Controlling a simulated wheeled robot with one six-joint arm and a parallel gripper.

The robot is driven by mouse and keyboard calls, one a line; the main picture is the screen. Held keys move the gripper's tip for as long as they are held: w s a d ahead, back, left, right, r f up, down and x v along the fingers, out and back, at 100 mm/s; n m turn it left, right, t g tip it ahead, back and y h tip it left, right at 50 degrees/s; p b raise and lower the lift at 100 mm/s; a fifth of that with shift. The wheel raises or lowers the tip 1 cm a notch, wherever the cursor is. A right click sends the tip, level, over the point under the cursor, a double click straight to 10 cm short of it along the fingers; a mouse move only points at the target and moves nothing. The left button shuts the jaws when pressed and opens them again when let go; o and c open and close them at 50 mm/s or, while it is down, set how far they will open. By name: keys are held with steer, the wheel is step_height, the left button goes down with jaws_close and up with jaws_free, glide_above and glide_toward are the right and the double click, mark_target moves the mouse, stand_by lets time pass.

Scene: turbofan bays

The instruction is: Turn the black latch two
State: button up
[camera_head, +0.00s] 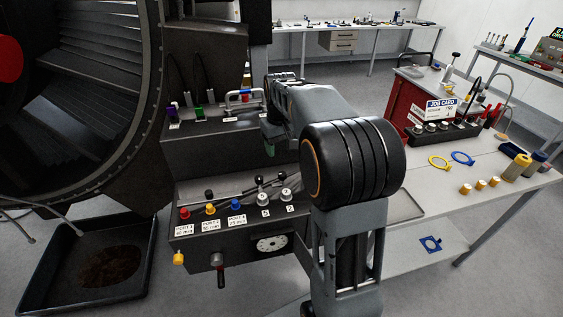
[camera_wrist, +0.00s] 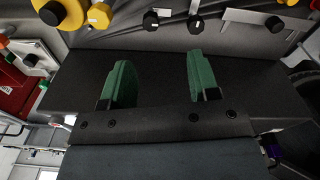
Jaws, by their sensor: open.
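Two black-knobbed levers stand on silver mounts on the right of the dark panel in the head view. I cannot tell for sure which is the black latch two. My gripper (camera_wrist: 158,82) shows in the wrist view with two green fingers spread apart and nothing between them. Black knobs show beyond the fingers at that view's top edge, apart from them. In the head view my arm hides most of the gripper.
The dark panel also carries red, yellow and blue port knobs (camera_head: 210,209) and a round dial (camera_head: 270,244). A black drip tray (camera_head: 58,305) lies left, below the turbofan (camera_head: 150,130). A bench (camera_head: 485,200) with rings and yellow caps stands right.

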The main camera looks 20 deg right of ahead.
mark_target(282, 173)
steer(key=w+f+p, duration=0.1)
steer(key=f, duration=0.3)
steer(key=d+f+p, duration=0.1)
steer(key=f, duration=0.4)
steer(key=w+d+f+p, duration=0.1)
steer(key=f, duration=0.3)
steer(key=shift+w+f, duration=0.25)
steer(key=shift+w, duration=0.05)
steer(key=c, duration=0.9)
